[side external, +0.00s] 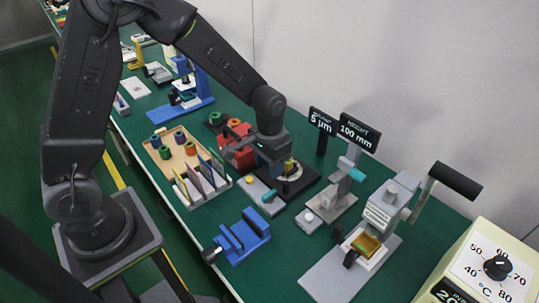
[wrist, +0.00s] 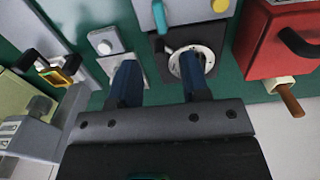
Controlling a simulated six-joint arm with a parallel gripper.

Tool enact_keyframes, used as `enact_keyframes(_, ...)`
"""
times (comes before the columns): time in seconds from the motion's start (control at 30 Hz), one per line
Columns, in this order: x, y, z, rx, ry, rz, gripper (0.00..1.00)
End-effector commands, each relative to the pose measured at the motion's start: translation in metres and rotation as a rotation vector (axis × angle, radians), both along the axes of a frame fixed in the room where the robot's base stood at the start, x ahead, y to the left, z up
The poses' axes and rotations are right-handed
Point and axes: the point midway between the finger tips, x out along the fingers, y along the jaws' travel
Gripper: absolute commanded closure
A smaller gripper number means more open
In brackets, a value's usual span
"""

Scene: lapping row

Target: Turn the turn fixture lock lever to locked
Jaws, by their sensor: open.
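A flat grey box with a teal lever (side external: 269,195) and a yellow button (side external: 249,179) lies on the green bench. The lever (wrist: 163,28) and button (wrist: 220,5) also show at the top of the wrist view. No lock label is readable, so I cannot tell whether this is the fixture lock lever or its state. In the side view the gripper is above that base, behind the grey box.
A red box (wrist: 280,45) with a black handle stands close beside the gripper. A gauge stand (side external: 333,203) with another teal part, a small grey button block (side external: 308,221), a blue vise (side external: 242,238) and a slotted rack (side external: 205,190) surround it. Some green bench is bare in front.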

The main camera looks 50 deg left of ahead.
Motion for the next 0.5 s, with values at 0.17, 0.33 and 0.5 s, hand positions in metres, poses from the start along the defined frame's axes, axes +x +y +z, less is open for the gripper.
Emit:
enact_keyframes(0.17, 0.0, 0.0, 0.023, 0.0, -0.001, 0.0, 0.57)
enact_keyframes(0.33, 0.0, 0.0, 0.03, 0.0, 0.001, 0.0, 0.57)
enact_keyframes(0.5, 0.0, 0.0, 0.03, 0.0, 0.001, 0.0, 0.57)
